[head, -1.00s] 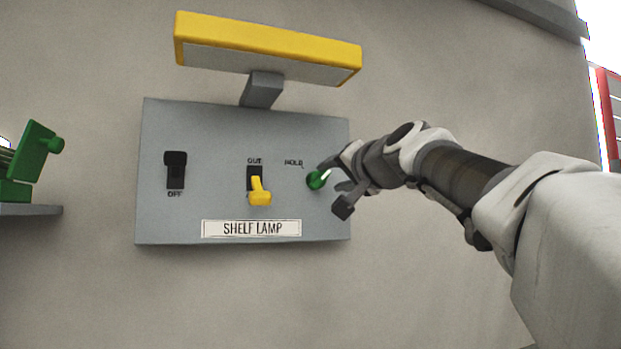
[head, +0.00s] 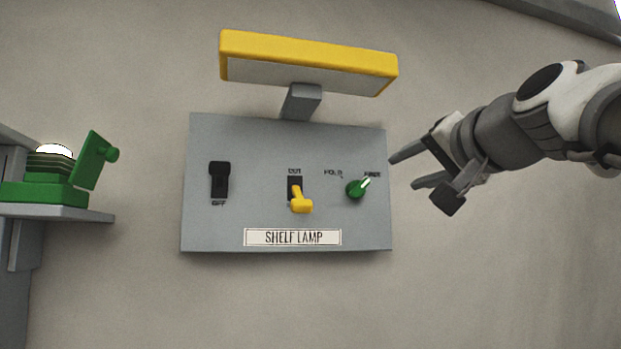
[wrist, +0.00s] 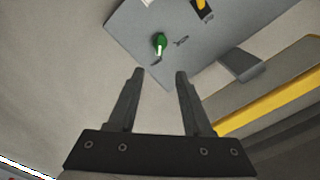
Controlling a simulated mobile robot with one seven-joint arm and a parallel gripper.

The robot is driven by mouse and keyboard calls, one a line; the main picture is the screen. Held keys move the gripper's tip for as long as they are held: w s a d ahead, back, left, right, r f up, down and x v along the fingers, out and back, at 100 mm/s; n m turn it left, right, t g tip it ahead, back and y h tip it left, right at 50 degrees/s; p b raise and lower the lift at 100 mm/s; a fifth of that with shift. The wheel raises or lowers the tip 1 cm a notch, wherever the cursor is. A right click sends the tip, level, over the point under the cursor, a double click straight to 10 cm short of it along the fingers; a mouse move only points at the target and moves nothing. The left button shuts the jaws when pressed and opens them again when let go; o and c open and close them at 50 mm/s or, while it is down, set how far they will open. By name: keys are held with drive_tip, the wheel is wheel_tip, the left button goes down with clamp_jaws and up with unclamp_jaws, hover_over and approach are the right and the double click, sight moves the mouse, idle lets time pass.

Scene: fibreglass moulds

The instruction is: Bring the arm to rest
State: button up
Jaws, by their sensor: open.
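My gripper (head: 402,171) is open and empty, to the right of the grey shelf lamp panel (head: 250,150) and apart from it. In the wrist view my gripper (wrist: 159,76) shows its two dark fingers spread. The panel carries a black switch (head: 219,180) at its left, a yellow lever (head: 300,200) in the middle and a green knob (head: 355,189) at its right. The knob's pale pointer is turned up and to the right. In the wrist view the green knob (wrist: 160,42) lies beyond the fingertips, with nothing between them.
A yellow-framed lamp (head: 305,62) juts out above the panel on a grey bracket (head: 301,101). At the left, a grey shelf (head: 70,217) holds a green device (head: 45,193) with a raised lid. The wall below the panel and gripper is clear.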

drive_tip(key=s+a+f+n+g, duration=0.2)
drive_tip(key=s+f+g, duration=0.1)
drive_tip(key=f, duration=1)
drive_tip(key=s+a+f+n+g, duration=0.1)
drive_tip(key=s+a+f+g, duration=0.15)
drive_tip(key=f, duration=0.95)
drive_tip(key=s+f+n+g+h, duration=0.1)
drive_tip(key=s+f+g, duration=0.1)
drive_tip(key=s+f, duration=0.2)
drive_tip(key=s+f+n+g+h, duration=0.1)
drive_tip(key=s+f, duration=0.3)
drive_tip(key=f, duration=0.7)
drive_tip(key=s+d+f+n+g+h, duration=0.1)
drive_tip(key=s+f+n+g, duration=0.1)
drive_tip(key=f, duration=0.6)
drive_tip(key=shift+s+f+g, duration=0.25)
drive_tip(key=shift+s+g, duration=0.5)
drive_tip(key=shift+s, duration=0.45)
